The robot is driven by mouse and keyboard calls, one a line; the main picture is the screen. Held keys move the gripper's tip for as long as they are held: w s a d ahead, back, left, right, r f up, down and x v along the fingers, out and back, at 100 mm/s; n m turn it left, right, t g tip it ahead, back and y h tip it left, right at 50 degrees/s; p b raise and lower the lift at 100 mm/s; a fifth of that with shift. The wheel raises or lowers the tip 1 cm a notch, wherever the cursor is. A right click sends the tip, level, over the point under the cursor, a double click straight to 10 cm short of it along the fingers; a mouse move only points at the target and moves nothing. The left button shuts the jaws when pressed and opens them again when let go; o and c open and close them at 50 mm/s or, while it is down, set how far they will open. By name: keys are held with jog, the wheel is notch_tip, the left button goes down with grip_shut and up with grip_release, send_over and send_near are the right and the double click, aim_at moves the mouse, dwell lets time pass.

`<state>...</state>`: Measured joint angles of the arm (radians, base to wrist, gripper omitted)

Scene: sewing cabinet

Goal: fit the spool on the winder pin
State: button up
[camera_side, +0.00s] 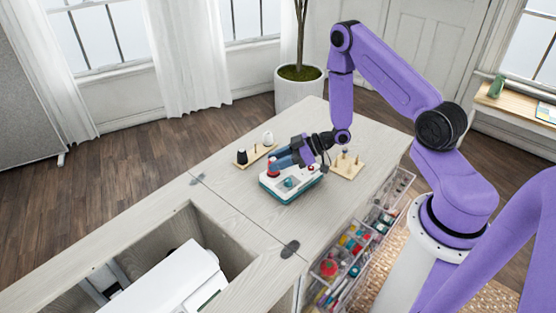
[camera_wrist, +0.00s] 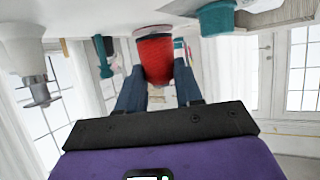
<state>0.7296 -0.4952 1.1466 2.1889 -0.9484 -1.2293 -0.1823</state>
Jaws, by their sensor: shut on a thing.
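The red spool (camera_side: 273,169) is held at the left end of the white and teal winder (camera_side: 292,190). My gripper (camera_side: 276,161) reaches in from the right, tilted, with its blue fingers shut on the spool. In the wrist view the spool (camera_wrist: 155,58) sits between the two fingers, its pale end towards the top of the picture. The winder pin is not visible in either view; the spool and fingers cover that part. I cannot tell whether the spool is around the pin or just above it.
A wooden rack (camera_side: 256,155) with a black spool (camera_side: 242,156) and a white spool (camera_side: 267,138) stands behind the winder. Another wooden rack (camera_side: 347,168) stands to the right, near my wrist. The cabinet top (camera_side: 225,200) is clear left of the winder, up to an open well.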

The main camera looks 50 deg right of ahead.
jog(key=shift+f, duration=0.25)
jog(key=o, duration=1.1)
jog(key=v, duration=1.7)
jog(key=shift+s+d, duration=0.15)
